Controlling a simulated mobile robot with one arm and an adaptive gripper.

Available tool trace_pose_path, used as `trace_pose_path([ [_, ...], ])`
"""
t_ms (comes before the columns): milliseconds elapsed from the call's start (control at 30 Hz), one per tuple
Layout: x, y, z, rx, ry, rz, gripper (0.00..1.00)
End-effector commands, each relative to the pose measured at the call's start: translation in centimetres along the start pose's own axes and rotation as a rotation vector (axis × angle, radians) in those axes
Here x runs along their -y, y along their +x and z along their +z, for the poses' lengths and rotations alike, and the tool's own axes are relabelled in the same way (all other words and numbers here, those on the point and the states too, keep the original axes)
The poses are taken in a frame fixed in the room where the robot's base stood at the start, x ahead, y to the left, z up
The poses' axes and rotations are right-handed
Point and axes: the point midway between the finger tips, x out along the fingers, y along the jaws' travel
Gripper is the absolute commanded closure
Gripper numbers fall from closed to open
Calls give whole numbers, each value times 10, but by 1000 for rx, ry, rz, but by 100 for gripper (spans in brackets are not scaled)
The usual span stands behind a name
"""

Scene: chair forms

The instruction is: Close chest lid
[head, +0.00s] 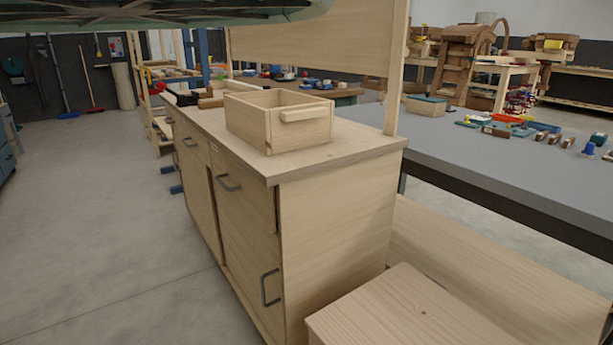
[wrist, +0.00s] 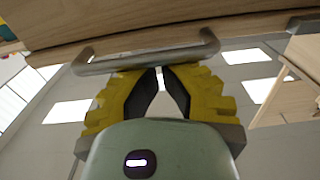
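No part is clearly a raised chest lid. In the head view, a small open-topped wooden box (head: 249,126) with a ledge on its front sits on a wooden cabinet (head: 340,215). A low wooden box form (head: 405,312) with a flat top stands at the lower right. In the wrist view, my gripper (wrist: 159,70) has its yellow fingertips close together at a grey bar handle (wrist: 145,60) on a wooden panel (wrist: 120,28). Whether the tips grip the handle is unclear. The gripper is not visible in the head view.
The cabinet front has grey handles (head: 269,288). A grey table (head: 450,150) with small coloured items stands at the right. A wooden panel (head: 310,40) rises behind the cabinet. Open concrete floor (head: 90,220) lies to the left.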

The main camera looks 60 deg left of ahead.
Motion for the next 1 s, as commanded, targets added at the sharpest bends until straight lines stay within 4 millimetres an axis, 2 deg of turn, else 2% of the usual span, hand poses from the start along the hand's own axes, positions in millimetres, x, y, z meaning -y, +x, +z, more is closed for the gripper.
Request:
trace_pose_path([
  [33, 0, -4, 15, 55, -1, -2, 100],
  [433, -1, -5, 16, 60, -2, 0, 100],
  [567, -1, -1, 8, 55, -2, 0, 100],
  [867, -1, 28, -38, 5, -1, 1, 100],
  [900, -1, 18, -27, 12, -1, 0, 100],
  [1000, -1, 1, -26, 13, -1, 0, 100],
])
